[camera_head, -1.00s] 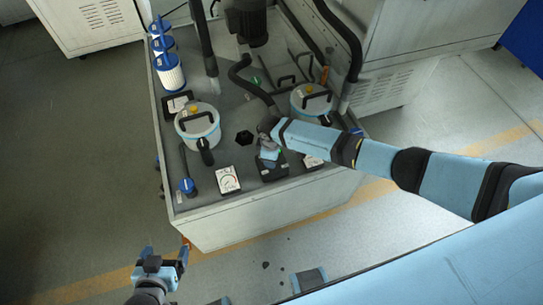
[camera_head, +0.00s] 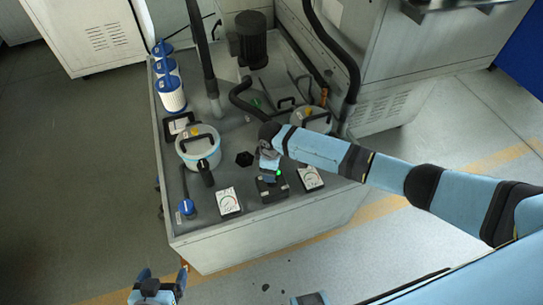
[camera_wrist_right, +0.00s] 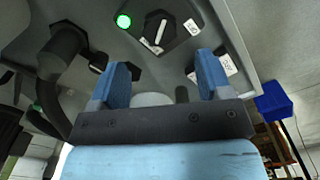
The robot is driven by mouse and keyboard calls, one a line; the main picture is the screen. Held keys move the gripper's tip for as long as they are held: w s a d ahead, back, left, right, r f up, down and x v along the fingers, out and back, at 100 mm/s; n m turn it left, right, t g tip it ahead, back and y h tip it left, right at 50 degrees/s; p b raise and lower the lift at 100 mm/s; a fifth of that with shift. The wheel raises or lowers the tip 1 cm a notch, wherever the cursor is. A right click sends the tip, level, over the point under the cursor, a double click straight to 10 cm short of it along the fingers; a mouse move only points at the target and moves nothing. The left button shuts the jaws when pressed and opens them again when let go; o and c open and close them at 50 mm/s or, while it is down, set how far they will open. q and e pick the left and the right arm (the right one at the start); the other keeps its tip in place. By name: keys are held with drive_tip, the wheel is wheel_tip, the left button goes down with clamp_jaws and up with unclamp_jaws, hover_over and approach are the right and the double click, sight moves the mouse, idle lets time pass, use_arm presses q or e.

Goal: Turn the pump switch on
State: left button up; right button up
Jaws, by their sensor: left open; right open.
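The pump switch is a dark box (camera_head: 272,191) on the front edge of the tank top. In the right wrist view it shows as a black rotary knob (camera_wrist_right: 158,32) with a white pointer line. A green lamp (camera_wrist_right: 123,20) beside the knob is lit; its glow also shows in the head view (camera_head: 279,172). My right gripper (camera_wrist_right: 163,75) is open and empty, close to the switch with its fingers apart from the knob. In the head view the right gripper (camera_head: 268,175) partly hides the box. My left gripper (camera_head: 162,277) is open and empty, low in front of the tank.
A lidded filter housing (camera_head: 198,147) stands to the left and another (camera_head: 311,119) behind my right arm. Dark hoses and a motor (camera_head: 251,39) rise at the back. The floor at left is clear.

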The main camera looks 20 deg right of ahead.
wheel_tip(320, 180, up, 7)
idle(0.3)
drive_tip(key=shift+f, duration=0.1)
drive_tip(key=s+a+f+m+t+y+p, duration=0.1)
drive_tip(key=s+a+f+m+t+y, duration=0.1)
drive_tip(key=s+a+y, duration=0.3)
drive_tip(key=s+a+f+m+t+p, duration=0.1)
drive_tip(key=s+a+m+t+p, duration=0.15)
drive_tip(key=s, duration=0.45)
drive_tip(key=s+d+r+m+t+h, duration=0.1)
drive_tip(key=s+d+r+m+t, duration=0.1)
drive_tip(key=s+d, duration=0.3)
drive_tip(key=s+d+r+m+t+p, duration=0.1)
drive_tip(key=s+d+r+m+t, duration=0.1)
drive_tip(key=s+d+t, duration=0.2)
drive_tip(key=s+d, duration=0.2)
drive_tip(key=s, duration=0.2)
drive_tip(key=shift+r+h, duration=0.2)
drive_tip(key=shift+h, duration=0.2)
drive_tip(key=shift+m+t, duration=0.25)
